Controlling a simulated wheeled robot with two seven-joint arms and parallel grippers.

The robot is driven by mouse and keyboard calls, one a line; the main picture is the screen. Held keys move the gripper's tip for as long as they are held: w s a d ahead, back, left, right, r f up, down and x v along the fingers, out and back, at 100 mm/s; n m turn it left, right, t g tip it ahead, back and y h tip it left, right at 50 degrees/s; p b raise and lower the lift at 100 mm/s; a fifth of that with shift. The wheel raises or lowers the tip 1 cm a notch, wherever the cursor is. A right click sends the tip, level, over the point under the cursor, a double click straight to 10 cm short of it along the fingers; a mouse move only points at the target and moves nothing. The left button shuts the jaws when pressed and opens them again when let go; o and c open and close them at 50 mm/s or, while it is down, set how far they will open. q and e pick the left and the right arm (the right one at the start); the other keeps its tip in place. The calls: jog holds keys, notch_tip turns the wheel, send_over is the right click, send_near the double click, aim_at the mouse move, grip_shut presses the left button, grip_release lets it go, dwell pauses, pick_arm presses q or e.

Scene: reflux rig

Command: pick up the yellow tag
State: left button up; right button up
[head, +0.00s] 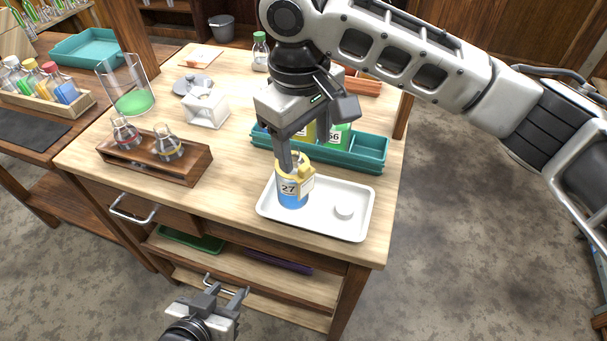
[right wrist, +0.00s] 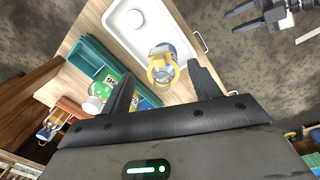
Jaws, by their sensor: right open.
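A blue bottle (head: 291,197) labelled 27 with a yellow top stands on the left part of the white tray (head: 350,231). A pale yellow tag (head: 307,185) hangs at its upper right side. My right gripper (head: 291,160) points down at the bottle's top, its fingers partly covering it. In the right wrist view the open fingers (right wrist: 160,80) are on either side of the bottle's yellow top (right wrist: 161,68), and nothing is clearly gripped. My left gripper (head: 227,289) is low in front of the table, empty, with its fingers apart.
A round white piece (head: 344,211) lies on the tray. Behind it a teal rack (head: 370,151) holds bottles, one green. The table's front edge is clear.

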aim_at(306, 168)
jog(key=f, duration=0.5)
jog(key=w+f, duration=0.1)
jog(key=f, duration=0.2)
jog(key=shift+d+f, duration=0.15)
jog(key=c, duration=0.8)
